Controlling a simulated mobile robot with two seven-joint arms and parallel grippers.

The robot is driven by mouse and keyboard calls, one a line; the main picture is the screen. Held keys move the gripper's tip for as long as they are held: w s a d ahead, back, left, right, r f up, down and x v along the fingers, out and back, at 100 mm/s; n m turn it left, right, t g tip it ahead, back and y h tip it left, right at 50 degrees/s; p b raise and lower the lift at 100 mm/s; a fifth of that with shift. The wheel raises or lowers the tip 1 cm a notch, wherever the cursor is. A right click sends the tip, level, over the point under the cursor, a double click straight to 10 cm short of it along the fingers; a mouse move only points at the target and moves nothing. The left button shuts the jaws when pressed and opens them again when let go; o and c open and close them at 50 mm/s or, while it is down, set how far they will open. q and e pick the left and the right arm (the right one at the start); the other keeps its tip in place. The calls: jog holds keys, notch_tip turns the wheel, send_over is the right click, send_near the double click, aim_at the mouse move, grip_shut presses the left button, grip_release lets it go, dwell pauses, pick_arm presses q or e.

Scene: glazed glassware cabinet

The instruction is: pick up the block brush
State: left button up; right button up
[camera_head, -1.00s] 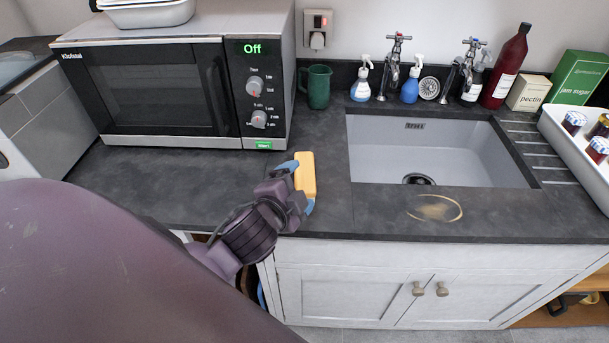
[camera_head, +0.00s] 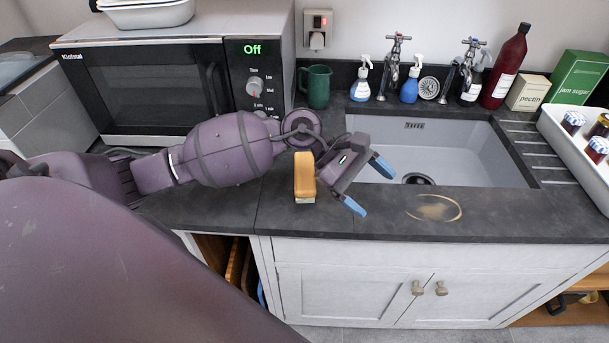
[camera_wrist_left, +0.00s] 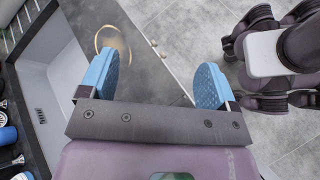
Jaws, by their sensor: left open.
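The block brush (camera_head: 305,177) has a yellow-brown wooden block and a pale lower edge. It stands on the dark worktop left of the sink. My left gripper (camera_head: 368,187) is open and empty, just right of the brush and apart from it, over the sink's front left corner. Its blue fingertips point to the right, away from the brush. In the left wrist view the open left gripper (camera_wrist_left: 155,82) has nothing between its fingers, and the brush is not seen there. My right gripper is not in view.
The sink (camera_head: 450,160) lies to the right, with a tan ring-shaped mark (camera_head: 434,208) on the worktop before it. A microwave (camera_head: 150,85), a green mug (camera_head: 318,87) and spray bottles (camera_head: 361,80) stand behind. The worktop's front edge is close to the brush.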

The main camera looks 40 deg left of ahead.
pick_arm(q)
jog(key=w+a+f+m+y, duration=0.2)
jog(key=a+m+y, duration=0.25)
jog(key=a, duration=0.25)
jog(key=r+m+g+y, duration=0.1)
jog(key=r+m+y, duration=0.1)
jog(key=y, duration=0.5)
send_over(304, 169)
jog(key=shift+s+n, duration=0.1)
jog(key=shift+n, duration=0.15)
jog(key=shift+a+f, duration=0.1)
jog(key=shift+f, duration=0.25)
notch_tip(304, 169, down, 5)
jog(key=shift+r, duration=0.2)
jog(key=shift+f+p, duration=0.8)
jog(key=shift+f, duration=1.9)
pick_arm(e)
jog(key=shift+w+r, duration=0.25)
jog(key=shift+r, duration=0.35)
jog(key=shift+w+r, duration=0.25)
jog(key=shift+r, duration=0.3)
pick_arm(q)
jog(key=shift+d, duration=0.2)
jog(key=c, duration=1)
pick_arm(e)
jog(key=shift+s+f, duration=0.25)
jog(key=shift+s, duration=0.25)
pick_arm(q)
jog(key=shift+r, duration=0.15)
